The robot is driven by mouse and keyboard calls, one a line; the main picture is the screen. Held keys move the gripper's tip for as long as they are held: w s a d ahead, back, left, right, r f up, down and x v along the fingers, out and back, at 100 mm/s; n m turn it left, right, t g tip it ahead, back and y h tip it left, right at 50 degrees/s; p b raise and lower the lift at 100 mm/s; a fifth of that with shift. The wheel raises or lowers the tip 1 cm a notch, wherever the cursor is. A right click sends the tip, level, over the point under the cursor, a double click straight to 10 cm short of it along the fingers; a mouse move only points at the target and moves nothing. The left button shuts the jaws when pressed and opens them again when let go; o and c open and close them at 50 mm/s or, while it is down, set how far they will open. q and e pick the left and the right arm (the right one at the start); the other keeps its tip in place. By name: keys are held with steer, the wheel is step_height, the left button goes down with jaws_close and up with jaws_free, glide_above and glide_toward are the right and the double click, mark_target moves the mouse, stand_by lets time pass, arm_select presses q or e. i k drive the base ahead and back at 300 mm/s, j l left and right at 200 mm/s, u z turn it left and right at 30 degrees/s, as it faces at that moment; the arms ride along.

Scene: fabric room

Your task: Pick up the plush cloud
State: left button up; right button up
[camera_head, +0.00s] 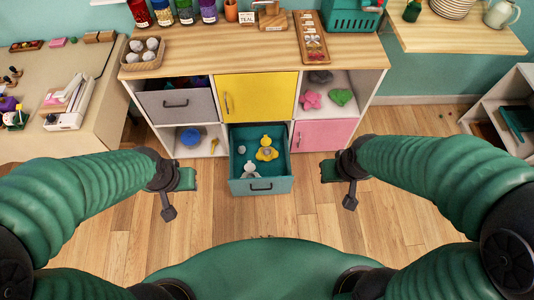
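I cannot single out the plush cloud with certainty. A dark grey plush (320,76) lies in the upper right cubby, behind a pink plush (311,100) and a green heart plush (341,97). The open teal drawer (263,186) at the bottom middle holds a yellow plush (267,152), a pale grey plush (250,171) and a small whitish item (241,150). My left gripper (177,193) hangs left of the drawer and my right gripper (340,184) hangs right of it. Both are apart from the plushes, and their finger opening is unclear.
The cabinet's wooden top (200,60) carries jars, a basket (143,54) and a green crate (352,18). A grey drawer (177,101) is partly open. A blue plush (190,136) sits in the lower left cubby. A desk (95,95) stands left. The floor before the drawer is clear.

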mark_target(267, 153)
steer(key=i+l+u, duration=0.7)
steer(key=l+u, duration=0.15)
steer(key=l, duration=0.2)
steer(key=i+l+u, duration=0.15)
steer(key=l+u, duration=0.15)
steer(key=l, duration=0.1)
